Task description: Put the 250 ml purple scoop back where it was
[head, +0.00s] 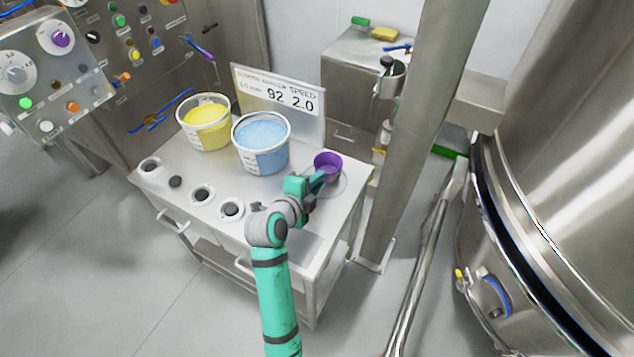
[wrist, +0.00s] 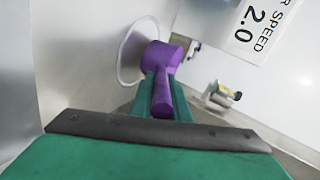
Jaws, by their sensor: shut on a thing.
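The purple scoop (head: 328,166) is at the right end of the steel cart top, just right of the blue tub. A thin ring outline (head: 345,186) is marked on the cart top around and below it. My gripper (head: 316,179) is shut on the scoop's handle. In the wrist view the purple scoop (wrist: 160,58) points away from me, its handle between the two green fingers of my gripper (wrist: 160,98). The ring (wrist: 124,62) shows partly behind the scoop's left side. I cannot tell whether the scoop touches the cart top. Its volume marking is not readable.
A blue-filled tub (head: 262,155) and a yellow-filled tub (head: 206,130) stand on the cart (head: 190,167). A sign (head: 300,108) stands behind them. Several round-lidded items line the cart's front left. A steel post (head: 420,120) rises right of the cart.

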